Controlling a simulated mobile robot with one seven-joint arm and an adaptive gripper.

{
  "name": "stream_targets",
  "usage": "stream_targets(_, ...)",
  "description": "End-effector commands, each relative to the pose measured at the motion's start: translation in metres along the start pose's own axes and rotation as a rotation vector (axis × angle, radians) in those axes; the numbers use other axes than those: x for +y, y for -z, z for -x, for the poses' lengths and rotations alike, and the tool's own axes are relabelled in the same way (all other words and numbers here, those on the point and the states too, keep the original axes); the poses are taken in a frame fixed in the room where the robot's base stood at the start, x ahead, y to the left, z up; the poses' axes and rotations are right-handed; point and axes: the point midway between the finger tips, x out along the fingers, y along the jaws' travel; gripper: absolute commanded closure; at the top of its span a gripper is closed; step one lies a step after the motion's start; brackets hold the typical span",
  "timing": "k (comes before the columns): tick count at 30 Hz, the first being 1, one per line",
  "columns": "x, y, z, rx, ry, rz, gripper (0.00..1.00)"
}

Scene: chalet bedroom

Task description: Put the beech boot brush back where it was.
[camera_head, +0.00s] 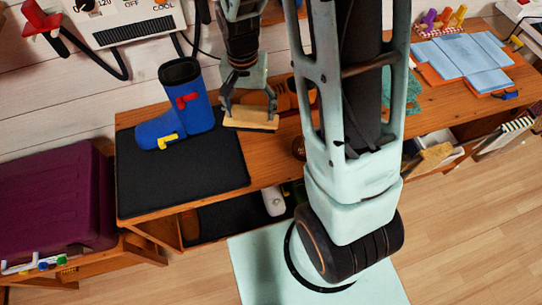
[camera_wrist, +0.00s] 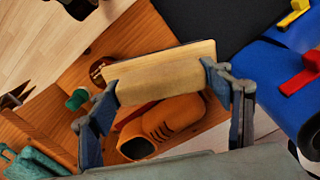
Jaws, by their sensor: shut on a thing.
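The beech boot brush (camera_head: 250,118) is a pale wooden block with a dark underside. My gripper (camera_head: 249,104) is shut on it and holds it over the bench, just right of the black mat (camera_head: 190,178). In the wrist view the brush (camera_wrist: 165,72) spans between the two fingers of my gripper (camera_wrist: 160,82), its long side across the picture. It appears to be above the bench top; the gap below it is hard to judge. An orange shoe (camera_wrist: 170,122) lies beneath and behind it in the wrist view.
A blue boot (camera_head: 178,110) with red and yellow clips stands on the mat, close left of my gripper. A dark red case (camera_head: 55,195) is at the left. Blue folded sheets (camera_head: 462,60) lie at the right. The mat's front part is clear.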

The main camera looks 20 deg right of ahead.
Motion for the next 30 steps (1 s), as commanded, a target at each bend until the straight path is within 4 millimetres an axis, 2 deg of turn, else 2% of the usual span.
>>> stream_targets(1,-0.005,-0.012,-0.005,0.0,-0.004,-0.066,0.59)
stream_targets(8,-0.014,-0.056,-0.023,0.009,-0.018,-0.431,0.59)
stream_targets(18,-0.014,-0.112,-0.042,0.038,-0.023,-0.943,0.59)
stream_targets(25,-0.011,-0.129,-0.048,0.051,-0.019,-1.131,0.59)
stream_targets(30,-0.007,-0.122,-0.057,0.054,-0.016,-1.171,0.59)
